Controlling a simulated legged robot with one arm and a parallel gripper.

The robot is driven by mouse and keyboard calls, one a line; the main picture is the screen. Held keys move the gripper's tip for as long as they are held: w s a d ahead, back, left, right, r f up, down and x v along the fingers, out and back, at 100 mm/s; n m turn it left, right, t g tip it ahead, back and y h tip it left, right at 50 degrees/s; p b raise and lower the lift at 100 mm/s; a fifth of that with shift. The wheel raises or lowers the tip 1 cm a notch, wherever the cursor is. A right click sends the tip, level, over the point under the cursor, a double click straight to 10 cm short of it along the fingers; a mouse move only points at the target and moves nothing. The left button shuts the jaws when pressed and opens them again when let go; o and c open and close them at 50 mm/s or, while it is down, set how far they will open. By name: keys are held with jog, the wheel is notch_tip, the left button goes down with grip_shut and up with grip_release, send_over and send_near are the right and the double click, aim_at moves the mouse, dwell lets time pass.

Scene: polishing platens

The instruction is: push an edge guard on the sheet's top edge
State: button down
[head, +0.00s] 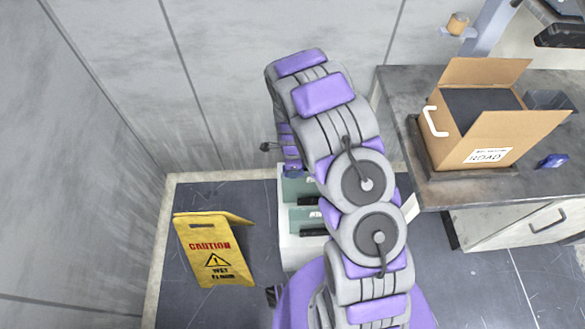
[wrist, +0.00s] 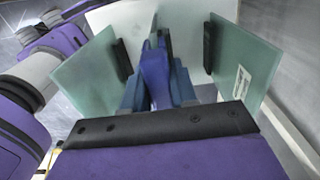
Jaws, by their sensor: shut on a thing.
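My gripper (head: 292,168) points down over the upright sheets in the head view, partly behind my own arm. In the wrist view my gripper (wrist: 156,92) is shut on a dark blue piece, which looks like the edge guard (wrist: 155,62). The fingers hide much of it. A thin greenish sheet (wrist: 153,30) stands edge-on just beyond it. I cannot tell whether the guard touches or straddles that edge. Other pale green sheets stand to the left (wrist: 85,76) and right (wrist: 243,66), with dark strips beside them.
The sheets stand in a white rack (head: 298,252) on the dark floor. A yellow caution sign (head: 214,250) is left of it. At right, a workbench (head: 410,95) bears an open cardboard box (head: 455,140) and a small blue item (head: 552,161). Grey walls close the back and left.

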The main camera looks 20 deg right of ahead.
jog(key=shift+f+p, duration=0.3)
jog(key=shift+f, duration=0.5)
dwell(0.9)
jog(key=c, duration=0.8)
grip_release()
notch_tip(320, 180, up, 17)
jog(key=p, duration=0.3)
jog(key=shift+r, duration=0.15)
dwell(0.3)
